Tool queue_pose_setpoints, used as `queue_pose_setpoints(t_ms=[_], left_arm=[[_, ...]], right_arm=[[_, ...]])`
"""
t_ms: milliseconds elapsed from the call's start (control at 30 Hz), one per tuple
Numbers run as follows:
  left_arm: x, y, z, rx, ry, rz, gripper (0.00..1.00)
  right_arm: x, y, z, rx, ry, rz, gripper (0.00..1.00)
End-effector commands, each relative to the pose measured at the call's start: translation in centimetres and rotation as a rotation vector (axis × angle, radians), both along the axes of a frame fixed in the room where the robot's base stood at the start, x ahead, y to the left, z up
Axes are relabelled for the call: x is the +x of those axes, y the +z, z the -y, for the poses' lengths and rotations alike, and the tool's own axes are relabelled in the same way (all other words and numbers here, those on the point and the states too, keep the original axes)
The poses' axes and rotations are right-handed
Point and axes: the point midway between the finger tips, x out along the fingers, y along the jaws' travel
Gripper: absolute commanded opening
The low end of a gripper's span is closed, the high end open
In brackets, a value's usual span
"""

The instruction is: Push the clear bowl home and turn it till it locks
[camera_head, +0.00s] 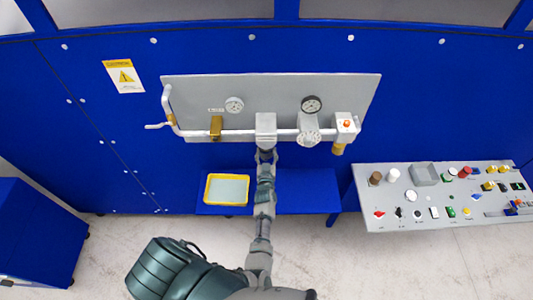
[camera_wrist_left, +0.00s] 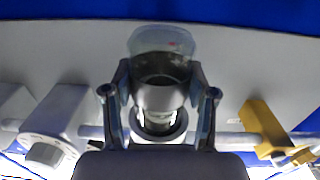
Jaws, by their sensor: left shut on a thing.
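The grey filter head (camera_head: 266,127) is a block on the pipe, at the middle of the grey panel (camera_head: 275,90). My left gripper (camera_head: 266,153) reaches up from below to just under this block. In the left wrist view, the same gripper (camera_wrist_left: 161,88) is shut, its two fingers on either side of the clear bowl (camera_wrist_left: 160,42). A grey round body and a bright ring show between the fingers. I cannot tell how deep the bowl sits or whether it is locked. My right gripper is not in view.
The pipe carries a yellow valve (camera_head: 216,127) left of the head, and a knobbed unit (camera_head: 308,130) and red-button box (camera_head: 345,125) to its right. A yellow-rimmed tray (camera_head: 227,190) rests on the blue shelf (camera_head: 300,190). A control board (camera_head: 440,195) stands at right.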

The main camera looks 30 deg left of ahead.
Motion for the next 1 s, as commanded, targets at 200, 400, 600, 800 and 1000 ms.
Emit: queue_pose_setpoints(t_ms=[200,400,600,800,1000], left_arm=[[0.25,0.55,0.28,0.002,0.076,0.015,0.01],[0.19,0.45,0.17,0.003,0.101,0.008,0.01],[0.19,0.45,0.22,0.003,0.100,0.008,0.01],[0.19,0.39,0.30,0.002,0.098,0.008,0.84],[0.20,0.22,0.36,0.000,0.097,0.004,0.86]], right_arm=[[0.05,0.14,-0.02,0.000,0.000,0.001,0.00],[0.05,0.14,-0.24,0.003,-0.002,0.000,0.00],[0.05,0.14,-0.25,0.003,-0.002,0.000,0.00],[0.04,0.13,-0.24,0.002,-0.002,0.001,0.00],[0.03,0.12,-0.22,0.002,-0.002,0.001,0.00]])
